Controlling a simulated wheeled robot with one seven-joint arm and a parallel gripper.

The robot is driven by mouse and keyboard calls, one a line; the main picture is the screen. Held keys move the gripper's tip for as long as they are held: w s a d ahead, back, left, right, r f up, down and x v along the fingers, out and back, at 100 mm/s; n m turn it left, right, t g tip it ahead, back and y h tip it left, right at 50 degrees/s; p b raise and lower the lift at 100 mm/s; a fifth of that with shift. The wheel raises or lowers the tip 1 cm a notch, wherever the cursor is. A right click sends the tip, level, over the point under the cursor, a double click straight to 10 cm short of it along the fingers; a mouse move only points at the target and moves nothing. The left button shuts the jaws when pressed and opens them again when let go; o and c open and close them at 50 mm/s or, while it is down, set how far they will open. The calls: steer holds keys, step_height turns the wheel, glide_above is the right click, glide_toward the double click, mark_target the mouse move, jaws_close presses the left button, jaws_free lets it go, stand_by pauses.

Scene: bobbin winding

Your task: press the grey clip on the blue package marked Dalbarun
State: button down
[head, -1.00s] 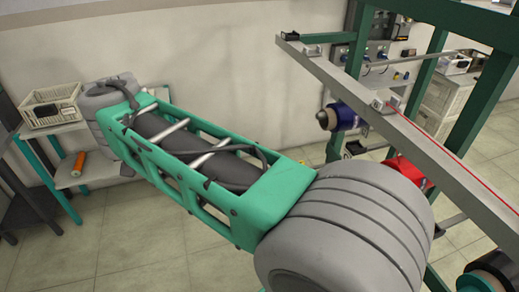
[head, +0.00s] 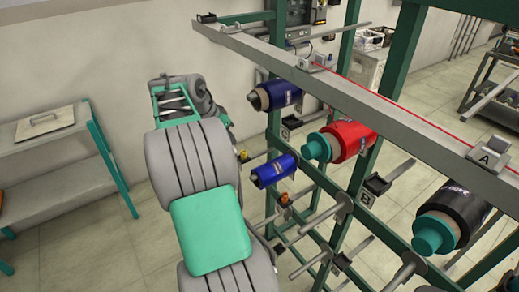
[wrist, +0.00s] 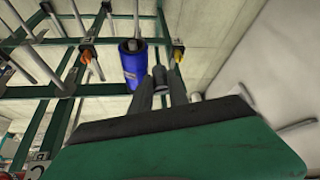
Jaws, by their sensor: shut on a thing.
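A blue package (head: 273,171) with a dark end sits on the green rack between two orange pieces. It appears as a blue cylinder (wrist: 132,66) in the wrist view, just left of my fingers. A second blue package (head: 274,96) sits higher, under the grey beam. The print on both is too small to read. My gripper (wrist: 160,88) is shut on a small grey piece (wrist: 159,76), apparently the grey clip, mostly hidden by the fingers. Whether it touches the package cannot be told. The gripper is hidden behind my arm in the head view.
A red package (head: 347,141) and a black package (head: 455,212) hang on the rack to the right. Bare grey pegs stick out below. A green-legged shelf (head: 60,165) stands at left, with open floor between.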

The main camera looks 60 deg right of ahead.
steer(key=s+d+f+m+g, duration=0.2)
steer(key=s+d+f+m, duration=0.15)
steer(key=s+d, duration=0.45)
steer(key=f+b, duration=0.2)
steer(key=a+f+b, duration=0.1)
steer(key=f, duration=0.1)
steer(key=f+b, duration=0.2)
steer(key=f, duration=0.1)
steer(key=shift+s+a+b, duration=0.2)
steer(key=shift+s+b, duration=0.15)
steer(key=shift+f+b, duration=0.3)
steer(key=shift+f, duration=0.15)
steer(key=shift+r+p, duration=2.35)
steer(key=shift+r, duration=0.65)
